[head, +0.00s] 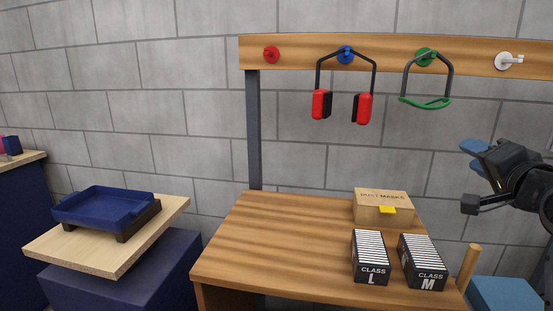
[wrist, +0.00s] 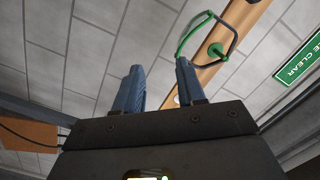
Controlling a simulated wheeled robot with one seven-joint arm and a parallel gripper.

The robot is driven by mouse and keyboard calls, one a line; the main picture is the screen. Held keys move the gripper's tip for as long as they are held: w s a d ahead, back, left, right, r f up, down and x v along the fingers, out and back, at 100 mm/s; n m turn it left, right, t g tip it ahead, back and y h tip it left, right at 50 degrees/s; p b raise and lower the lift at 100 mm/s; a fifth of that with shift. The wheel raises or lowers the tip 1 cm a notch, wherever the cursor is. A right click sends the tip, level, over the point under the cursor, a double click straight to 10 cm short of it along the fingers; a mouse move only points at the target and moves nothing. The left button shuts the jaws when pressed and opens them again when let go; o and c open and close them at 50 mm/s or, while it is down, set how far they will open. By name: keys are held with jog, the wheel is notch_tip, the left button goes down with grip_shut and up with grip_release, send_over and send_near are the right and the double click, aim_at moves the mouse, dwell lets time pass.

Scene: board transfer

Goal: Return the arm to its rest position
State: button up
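My gripper (head: 473,146) is raised at the right of the head view, in front of the block wall and below the peg board (head: 300,53). It points left and touches nothing that I can see. In the wrist view my gripper (wrist: 158,70) shows two blue fingers apart with nothing between them. Red earmuffs (head: 364,108) hang from the blue peg (head: 346,54). A green-rimmed band (head: 425,103) hangs from the green peg (head: 425,56), and it also shows in the wrist view (wrist: 186,40) beyond the fingers.
The red peg (head: 271,54) and white peg (head: 503,61) are bare. On the wooden table (head: 270,250) stand a dust-mask box (head: 370,208) and the CLASS L (head: 369,262) and CLASS M (head: 422,266) holders. A blue tray (head: 105,207) is at left. The table's left half is clear.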

jog(key=s+a+f+n, duration=0.2)
jog(key=s+a+f, duration=0.2)
jog(key=s+f, duration=0.3)
jog(key=s+a+f+n+g, duration=0.1)
jog(key=s+a+f, duration=0.45)
jog(key=f, duration=0.35)
jog(key=s+a+f+n, duration=0.2)
jog(key=s+a+f, duration=0.1)
jog(key=s+f, duration=0.4)
jog(key=s+a+n+y, duration=0.1)
jog(key=s+a+n, duration=0.2)
jog(key=s, duration=1.1)
jog(key=s+a+n+g+y, duration=0.1)
jog(key=s+a+n, duration=0.3)
jog(key=s, duration=0.9)
jog(key=shift+s+a+n+g+y, duration=0.3)
jog(key=shift+s+a+y, duration=0.05)
jog(key=shift+a+y, duration=0.15)
jog(key=shift+d, duration=0.1)
